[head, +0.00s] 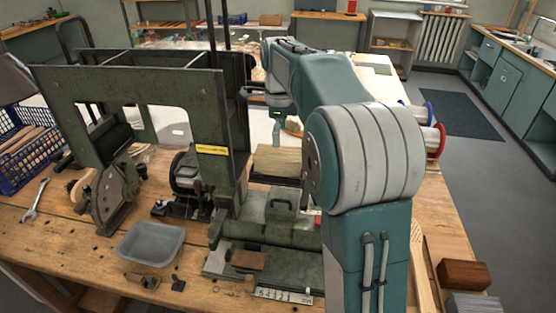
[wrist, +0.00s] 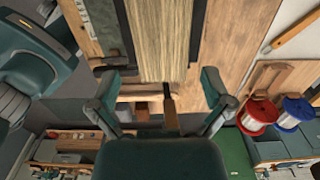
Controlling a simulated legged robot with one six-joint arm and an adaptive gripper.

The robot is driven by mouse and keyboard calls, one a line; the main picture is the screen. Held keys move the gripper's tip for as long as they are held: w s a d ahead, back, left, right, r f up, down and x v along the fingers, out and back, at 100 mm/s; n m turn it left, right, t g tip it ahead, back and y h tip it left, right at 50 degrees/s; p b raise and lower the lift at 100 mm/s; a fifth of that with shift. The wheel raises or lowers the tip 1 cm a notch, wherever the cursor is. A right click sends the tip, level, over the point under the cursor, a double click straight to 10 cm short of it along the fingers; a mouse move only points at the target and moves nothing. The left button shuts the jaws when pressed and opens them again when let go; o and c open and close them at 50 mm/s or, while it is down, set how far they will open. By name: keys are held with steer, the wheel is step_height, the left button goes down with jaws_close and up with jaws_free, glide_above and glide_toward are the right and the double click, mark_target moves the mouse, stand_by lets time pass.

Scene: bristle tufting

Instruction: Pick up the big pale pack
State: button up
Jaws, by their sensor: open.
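The big pale pack (wrist: 162,40) is a long bundle of straw-coloured fibres. In the wrist view it runs down from the top edge, and its lower end lies between my fingertips in the picture. My gripper (wrist: 160,76) is open, with a gap on each side of the pack and nothing held. In the head view the pack (head: 277,160) rests in the green machine, just right of its upright. My gripper (head: 277,128) is above it there, partly hidden by my arm. I cannot tell the exact height between them.
The green machine frame (head: 135,85) stands close on the left. A grey tray (head: 151,243) and a blue crate (head: 28,125) are on the bench. Red (wrist: 258,114) and blue (wrist: 294,110) spools stand to the right. A dark wooden block (head: 464,275) is at front right.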

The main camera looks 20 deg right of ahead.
mark_target(278, 151)
steer(key=f, duration=0.6)
steer(key=shift+w+f, duration=0.2)
steer(key=c, duration=1)
